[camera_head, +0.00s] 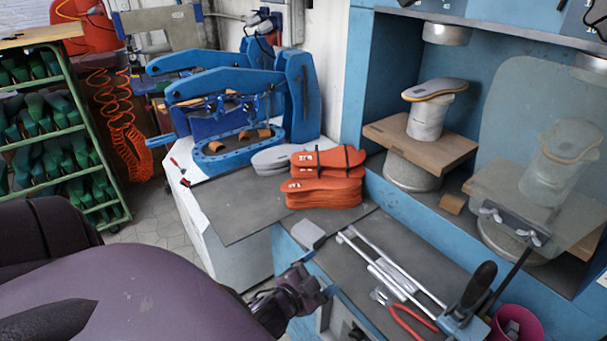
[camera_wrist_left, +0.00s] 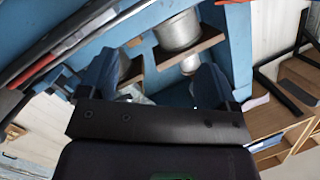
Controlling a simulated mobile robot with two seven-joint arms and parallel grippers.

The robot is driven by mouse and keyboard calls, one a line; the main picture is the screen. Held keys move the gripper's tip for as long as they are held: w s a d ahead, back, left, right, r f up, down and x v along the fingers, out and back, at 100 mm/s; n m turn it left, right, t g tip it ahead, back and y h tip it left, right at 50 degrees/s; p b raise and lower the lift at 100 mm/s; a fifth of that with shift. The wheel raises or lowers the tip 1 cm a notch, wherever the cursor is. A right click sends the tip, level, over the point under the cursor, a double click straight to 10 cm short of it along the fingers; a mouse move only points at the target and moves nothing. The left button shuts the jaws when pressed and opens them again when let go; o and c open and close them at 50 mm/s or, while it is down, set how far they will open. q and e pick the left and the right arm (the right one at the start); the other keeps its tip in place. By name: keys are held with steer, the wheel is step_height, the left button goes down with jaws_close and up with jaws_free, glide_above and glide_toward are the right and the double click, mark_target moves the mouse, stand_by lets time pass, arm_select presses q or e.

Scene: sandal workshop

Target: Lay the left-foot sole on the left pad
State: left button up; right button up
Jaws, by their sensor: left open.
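A grey-topped sole with a tan edge (camera_head: 436,89) lies on the left pad (camera_head: 428,120), a pale cylinder on a wooden shelf in the blue press. One end of the sole sticks out past the pad to the left. I cannot tell which foot it is for. A similar sole (camera_head: 571,139) lies on the right pad (camera_head: 548,175) behind a clear guard. My left gripper (camera_head: 318,276) is open, low in front of the bench and well apart from the pads. In the left wrist view, its blue fingers (camera_wrist_left: 156,68) have nothing between them. My right gripper is not in view.
Orange soles (camera_head: 323,190) are stacked on the bench, beside grey soles (camera_head: 270,160). Metal rods (camera_head: 385,265), red pliers (camera_head: 410,320) and a black-handled lever (camera_head: 478,287) crowd the front bench. The clear guard (camera_head: 525,95) covers the press's right side.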

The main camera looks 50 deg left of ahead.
arm_select(q)
steer(key=s+d+f+n+g+h, duration=0.1)
steer(key=s+d+f+n+g, duration=0.3)
steer(key=s+f, duration=0.4)
steer(key=shift+s+f+n, duration=0.35)
steer(key=shift+f+n, duration=0.05)
steer(key=shift+n, duration=0.3)
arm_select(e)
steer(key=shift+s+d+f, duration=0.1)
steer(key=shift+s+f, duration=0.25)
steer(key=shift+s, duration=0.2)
arm_select(q)
steer(key=shift+d, duration=0.1)
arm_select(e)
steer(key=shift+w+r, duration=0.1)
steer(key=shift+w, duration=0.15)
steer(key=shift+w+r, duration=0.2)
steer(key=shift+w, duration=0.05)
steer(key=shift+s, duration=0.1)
